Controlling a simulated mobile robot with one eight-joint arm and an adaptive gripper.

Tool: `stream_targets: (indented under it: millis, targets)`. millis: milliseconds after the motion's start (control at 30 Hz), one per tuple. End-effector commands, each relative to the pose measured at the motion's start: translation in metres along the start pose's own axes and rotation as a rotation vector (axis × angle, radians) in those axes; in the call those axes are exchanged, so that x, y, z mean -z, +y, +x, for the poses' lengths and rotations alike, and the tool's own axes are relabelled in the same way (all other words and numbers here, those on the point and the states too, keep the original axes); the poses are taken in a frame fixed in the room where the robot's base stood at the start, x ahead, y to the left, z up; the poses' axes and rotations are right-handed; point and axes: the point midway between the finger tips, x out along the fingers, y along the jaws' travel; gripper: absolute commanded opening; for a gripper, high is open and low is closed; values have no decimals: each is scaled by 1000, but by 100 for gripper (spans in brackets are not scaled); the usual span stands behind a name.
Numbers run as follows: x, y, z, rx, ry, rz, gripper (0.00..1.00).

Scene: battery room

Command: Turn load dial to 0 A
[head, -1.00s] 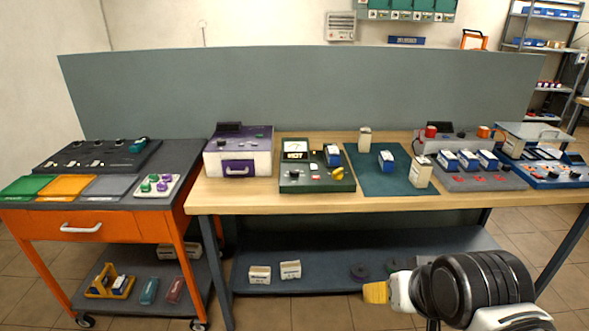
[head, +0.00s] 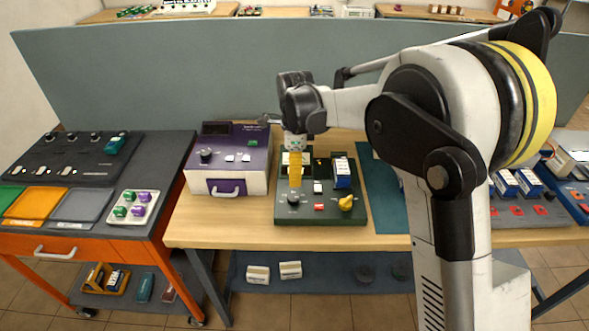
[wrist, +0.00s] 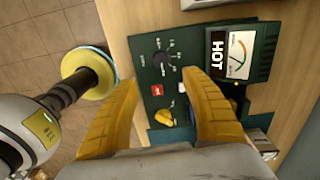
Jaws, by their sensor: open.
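The green tester (head: 320,216) stands on the wooden bench, with a black round dial (head: 293,198) at its front left. In the wrist view the black dial (wrist: 160,58) has pale marks around it; I cannot read them or its setting. A yellow knob (head: 346,203) sits at the front right and also shows in the wrist view (wrist: 164,118). My gripper (head: 295,186) points down over the dial side of the tester. In the wrist view its yellow fingers (wrist: 160,82) are spread and empty, and the dial lies just past their tips, apart from them.
The tester carries a meter with a "HOT" sign (wrist: 217,55), a red button (head: 319,207) and a blue-and-white battery (head: 342,173). A purple-and-white box (head: 228,165) stands to the left. My arm hides much of the bench to the right.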

Motion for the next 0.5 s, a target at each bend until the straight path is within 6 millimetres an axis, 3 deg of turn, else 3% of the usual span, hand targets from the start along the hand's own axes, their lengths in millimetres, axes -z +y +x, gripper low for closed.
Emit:
stream_targets:
  millis: [233, 500]
  targets:
    - [-5, -3, 26, -13, 4, 39, 55]
    - [-5, -3, 80, -12, 4, 37, 55]
